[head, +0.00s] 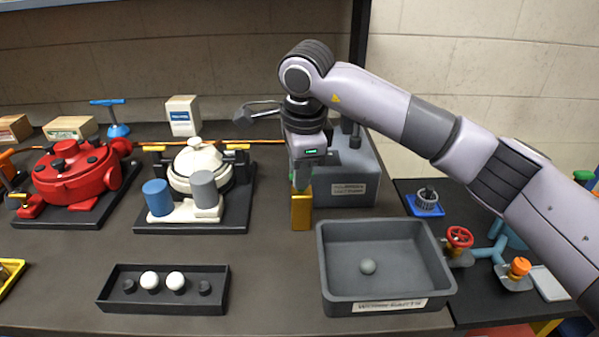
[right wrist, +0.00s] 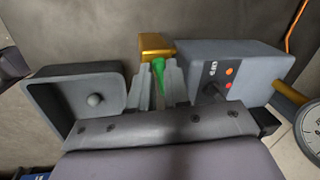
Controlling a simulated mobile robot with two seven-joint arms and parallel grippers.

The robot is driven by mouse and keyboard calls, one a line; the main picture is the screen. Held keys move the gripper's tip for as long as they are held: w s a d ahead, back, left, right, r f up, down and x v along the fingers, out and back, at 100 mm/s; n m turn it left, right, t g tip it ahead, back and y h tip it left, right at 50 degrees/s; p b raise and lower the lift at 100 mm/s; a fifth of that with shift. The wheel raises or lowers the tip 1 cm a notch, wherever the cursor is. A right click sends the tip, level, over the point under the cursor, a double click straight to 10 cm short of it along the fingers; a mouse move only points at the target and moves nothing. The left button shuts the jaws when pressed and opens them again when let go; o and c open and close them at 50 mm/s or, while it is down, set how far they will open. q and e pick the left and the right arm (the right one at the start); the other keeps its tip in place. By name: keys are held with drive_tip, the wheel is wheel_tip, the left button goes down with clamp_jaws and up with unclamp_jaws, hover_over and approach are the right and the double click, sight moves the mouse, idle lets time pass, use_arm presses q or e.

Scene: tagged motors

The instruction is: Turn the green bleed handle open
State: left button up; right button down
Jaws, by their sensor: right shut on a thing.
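The green bleed handle (head: 302,182) stands on top of a gold block (head: 302,212) beside the grey box. In the right wrist view the green handle (right wrist: 158,72) shows as a tapered lever between the two grey fingers, with the gold block (right wrist: 156,45) just beyond. My right gripper (head: 300,174) points down over the block and is shut on the green handle; its fingers (right wrist: 160,80) flank it closely in the right wrist view. In the head view the gripper hides much of the handle. My left gripper is not in view.
A grey tray (head: 327,270) with a ball lies in front of the block. The grey box (head: 353,190) stands right behind it. A cream pump (head: 200,160) and a red pump (head: 70,172) stand left. A dark rack (head: 215,302) is at front. Valves (head: 460,237) are at right.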

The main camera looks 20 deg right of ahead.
drive_tip(key=n, duration=0.3)
drive_tip(key=shift+d+n+y+b, duration=0.1)
drive_tip(key=shift+n+y+b, duration=0.2)
drive_tip(key=shift+y+b, duration=0.1)
drive_tip(key=n, duration=0.4)
drive_tip(key=shift+d+r+n+y, duration=0.1)
drive_tip(key=shift+n+y, duration=0.2)
drive_tip(key=shift+y, duration=0.1)
drive_tip(key=n, duration=0.3)
drive_tip(key=shift+g+y, duration=0.3)
drive_tip(key=shift+g, duration=0.1)
drive_tip(key=shift+d+n+g, duration=0.1)
drive_tip(key=shift+n+g, duration=0.2)
drive_tip(key=shift+n, duration=1.7)
drive_tip(key=c, duration=1.1)
unclamp_jaws()
drive_tip(key=shift+c, duration=0.2)
